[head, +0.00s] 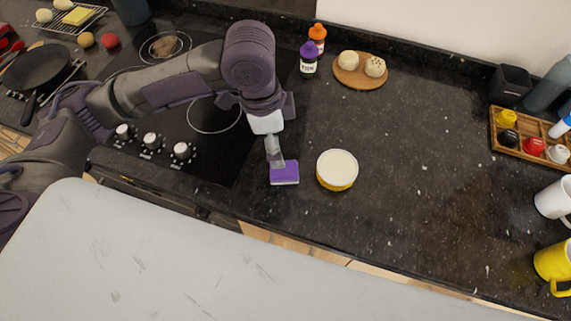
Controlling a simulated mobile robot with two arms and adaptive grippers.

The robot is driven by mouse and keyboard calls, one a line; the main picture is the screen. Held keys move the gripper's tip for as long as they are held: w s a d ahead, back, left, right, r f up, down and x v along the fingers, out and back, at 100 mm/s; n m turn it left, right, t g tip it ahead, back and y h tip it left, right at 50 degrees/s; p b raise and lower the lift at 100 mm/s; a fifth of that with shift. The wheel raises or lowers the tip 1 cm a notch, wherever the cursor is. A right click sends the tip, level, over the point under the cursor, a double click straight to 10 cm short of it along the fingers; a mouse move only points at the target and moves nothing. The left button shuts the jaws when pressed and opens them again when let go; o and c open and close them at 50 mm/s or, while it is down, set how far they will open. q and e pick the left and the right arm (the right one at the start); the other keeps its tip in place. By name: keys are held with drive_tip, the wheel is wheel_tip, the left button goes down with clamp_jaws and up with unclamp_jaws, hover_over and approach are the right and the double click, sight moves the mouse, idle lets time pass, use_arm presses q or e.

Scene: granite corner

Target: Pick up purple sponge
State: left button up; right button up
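The purple sponge (284,174) lies on the dark granite counter in the head view, near the counter's front edge. It has a purple body with a paler strip along its front side. My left gripper (274,158) comes down from above, with its fingertips at the sponge's back left part. The fingers overlap the sponge in this view, and I cannot tell whether they touch it or how far apart they are. My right gripper is not in view.
A yellow round tub with a white top (337,169) stands just right of the sponge. The cooktop (205,150) with knobs is to the left. Two bottles (309,60) and a wooden board (360,72) are behind. Bare counter (420,170) lies to the right, before a wooden tray (520,150) and mugs (553,198).

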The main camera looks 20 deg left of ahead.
use_arm(q)
hover_over(284, 169)
drive_tip(key=f, duration=0.4)
drive_tip(key=shift+a+f, duration=0.3)
drive_tip(key=shift+a, duration=0.05)
drive_tip(key=shift+f+p, duration=0.35)
drive_tip(key=shift+f, duration=0.6)
drive_tip(key=f, duration=0.3)
drive_tip(key=shift+s+d+f+p, duration=0.1)
drive_tip(key=shift+d+f+p, duration=0.1)
drive_tip(key=shift+f+p, duration=0.1)
drive_tip(key=shift+f, duration=0.15)
drive_tip(key=shift+d, duration=0.1)
drive_tip(key=c, duration=1)
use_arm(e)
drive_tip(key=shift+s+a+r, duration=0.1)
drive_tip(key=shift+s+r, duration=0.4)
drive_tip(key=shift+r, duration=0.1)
